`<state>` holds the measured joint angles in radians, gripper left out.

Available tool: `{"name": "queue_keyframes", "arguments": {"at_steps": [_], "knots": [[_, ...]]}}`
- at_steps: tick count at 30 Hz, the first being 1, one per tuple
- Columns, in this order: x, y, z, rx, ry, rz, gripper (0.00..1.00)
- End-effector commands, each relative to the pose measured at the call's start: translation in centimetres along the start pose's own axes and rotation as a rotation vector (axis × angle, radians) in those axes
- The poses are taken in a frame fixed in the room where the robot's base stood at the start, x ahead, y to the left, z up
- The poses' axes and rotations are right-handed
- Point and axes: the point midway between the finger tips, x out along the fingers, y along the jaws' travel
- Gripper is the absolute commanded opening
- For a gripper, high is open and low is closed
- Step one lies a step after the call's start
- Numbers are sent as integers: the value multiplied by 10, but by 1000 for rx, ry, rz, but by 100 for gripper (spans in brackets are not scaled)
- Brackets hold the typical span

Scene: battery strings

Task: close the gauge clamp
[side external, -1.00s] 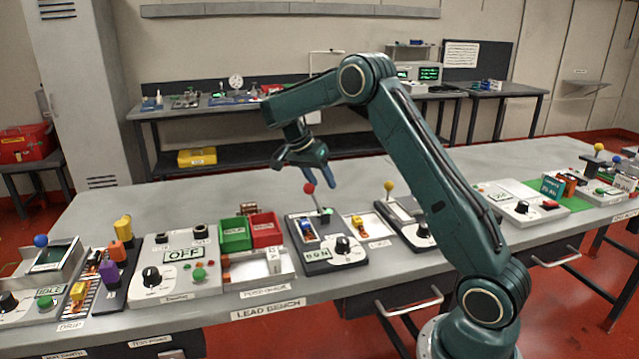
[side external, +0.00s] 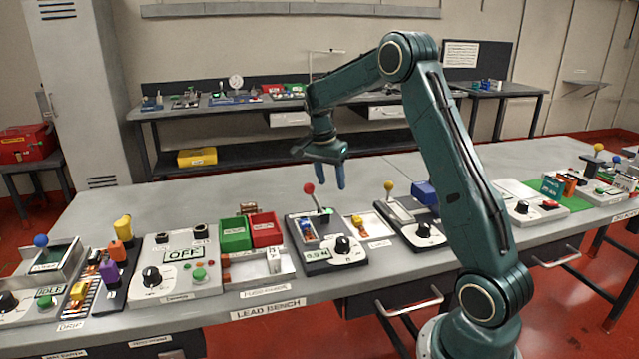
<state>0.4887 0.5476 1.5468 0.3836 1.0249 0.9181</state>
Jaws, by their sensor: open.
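The likely gauge clamp (side external: 322,262) is a dark-based fixture on the front bench, with a red-balled lever (side external: 309,189), a black dial and a small display that seems to read 0.0 N. Its lever stands up, leaning slightly left. A small blue and orange piece (side external: 306,230) sits in its left part; whether it is gripped is too small to tell. My gripper (side external: 341,186) points down with open, empty blue fingers. In the picture it is to the right of the red ball and apart from it.
A yellow-balled lever fixture (side external: 402,215) stands to the right, with a blue block (side external: 425,191) behind it. A tray with an orange and yellow part (side external: 357,222) lies between. Green (side external: 235,235) and red (side external: 266,230) bins stand left.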

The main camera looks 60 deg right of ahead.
Motion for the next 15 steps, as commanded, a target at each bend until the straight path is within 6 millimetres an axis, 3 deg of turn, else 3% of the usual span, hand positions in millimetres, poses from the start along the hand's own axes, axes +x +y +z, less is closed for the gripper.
{"name": "queue_keyframes", "arguments": {"at_steps": [15], "knots": [[7, 10, -13, 9, -123, -85, 50]]}}
